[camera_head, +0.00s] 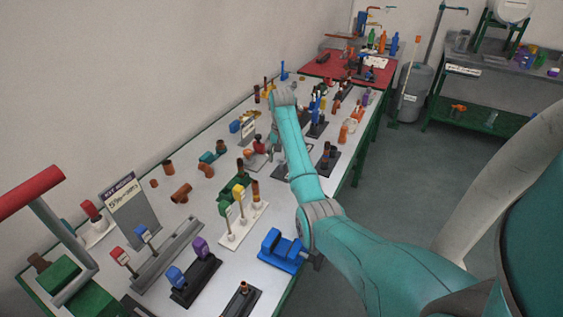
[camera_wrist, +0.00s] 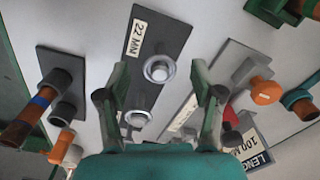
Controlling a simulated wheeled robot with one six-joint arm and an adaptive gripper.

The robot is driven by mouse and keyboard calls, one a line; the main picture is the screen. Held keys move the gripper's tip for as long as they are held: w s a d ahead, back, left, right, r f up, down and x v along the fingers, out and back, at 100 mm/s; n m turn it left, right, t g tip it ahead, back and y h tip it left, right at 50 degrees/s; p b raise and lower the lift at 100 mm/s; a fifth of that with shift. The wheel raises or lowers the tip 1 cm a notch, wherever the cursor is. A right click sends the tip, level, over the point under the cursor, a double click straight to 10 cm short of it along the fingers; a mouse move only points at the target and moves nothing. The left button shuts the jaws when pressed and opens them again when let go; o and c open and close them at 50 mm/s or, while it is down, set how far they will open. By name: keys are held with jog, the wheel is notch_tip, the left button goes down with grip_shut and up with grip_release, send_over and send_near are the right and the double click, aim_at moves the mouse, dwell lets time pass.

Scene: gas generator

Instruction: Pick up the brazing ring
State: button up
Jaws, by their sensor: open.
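In the wrist view, a dark plate (camera_wrist: 181,38) labelled "22 MM" carries two shiny round metal pieces. The farther one (camera_wrist: 158,69), a silver ring shape around a pale centre, looks most like the brazing ring; I cannot tell for certain. The height gap is unclear. In the head view my arm hides most of the gripper and this plate.
A grey rail (camera_wrist: 230,62) with an orange fitting (camera_wrist: 266,90) lies right of the fingers. A black block with a copper pipe (camera_wrist: 22,128) stands left. In the head view the long white table (camera_head: 150,220) is crowded with fittings and stands; a wall runs behind it.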

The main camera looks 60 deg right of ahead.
jog(key=shift+c, duration=0.3)
jog(key=c, duration=0.8)
jog(key=shift+o, duration=0.2)
